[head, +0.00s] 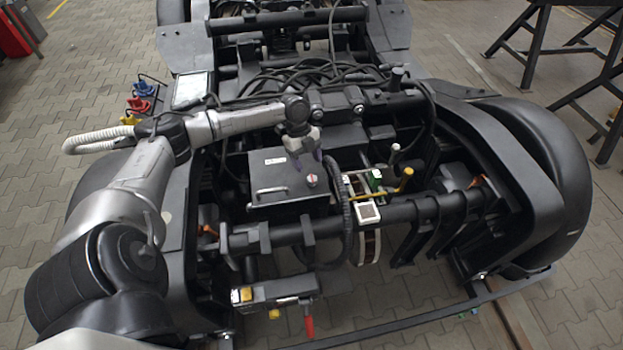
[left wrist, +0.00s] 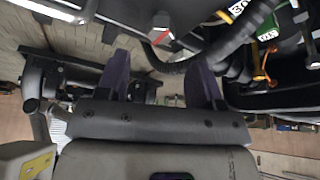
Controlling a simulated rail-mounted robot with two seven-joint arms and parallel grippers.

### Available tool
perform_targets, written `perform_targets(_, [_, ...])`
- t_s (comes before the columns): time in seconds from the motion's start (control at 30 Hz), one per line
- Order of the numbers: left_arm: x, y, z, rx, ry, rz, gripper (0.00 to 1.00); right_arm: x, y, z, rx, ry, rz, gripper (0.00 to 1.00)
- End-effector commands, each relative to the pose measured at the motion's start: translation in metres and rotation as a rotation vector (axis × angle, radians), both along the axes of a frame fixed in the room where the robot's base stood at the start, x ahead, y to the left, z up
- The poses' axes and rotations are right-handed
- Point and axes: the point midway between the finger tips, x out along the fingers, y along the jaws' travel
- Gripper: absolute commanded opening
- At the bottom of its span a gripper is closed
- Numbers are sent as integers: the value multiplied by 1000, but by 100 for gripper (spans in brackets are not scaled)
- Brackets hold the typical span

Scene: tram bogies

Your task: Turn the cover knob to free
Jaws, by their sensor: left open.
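The cover knob (head: 311,180) is a small round knob with red and white on it. It sits on top of a black box cover (head: 285,205) with a bar handle, in the middle of the bogie. My left gripper (head: 306,158) is open, with its purple fingers just behind and above the knob in the head view. In the left wrist view the knob (left wrist: 162,28) shows beyond the open fingers (left wrist: 162,65), between them and apart from them. My right gripper is in neither view.
A thick black hose (head: 340,200) runs close to the right of the cover. Yellow-handled and green parts (head: 375,180) stand further right. Black cables (head: 310,78) lie behind. A red lever (head: 309,326) is at the front. Red, blue and yellow connectors (head: 140,103) are at the left.

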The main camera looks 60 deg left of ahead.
Motion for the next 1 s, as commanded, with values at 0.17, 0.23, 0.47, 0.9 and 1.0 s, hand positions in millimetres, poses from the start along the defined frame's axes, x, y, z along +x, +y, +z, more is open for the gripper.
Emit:
perform_targets(0.17, [1,-12,-30,0,1,1,61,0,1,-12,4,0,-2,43])
perform_targets(0.23, [1,-15,-37,0,2,0,61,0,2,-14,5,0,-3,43])
perform_targets(0.47, [2,-21,-53,1,1,1,61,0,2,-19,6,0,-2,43])
perform_targets(0.9, [2,-23,-56,1,1,1,58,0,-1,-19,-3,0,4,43])
perform_targets(1.0, [2,-23,-56,1,1,1,48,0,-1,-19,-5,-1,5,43])
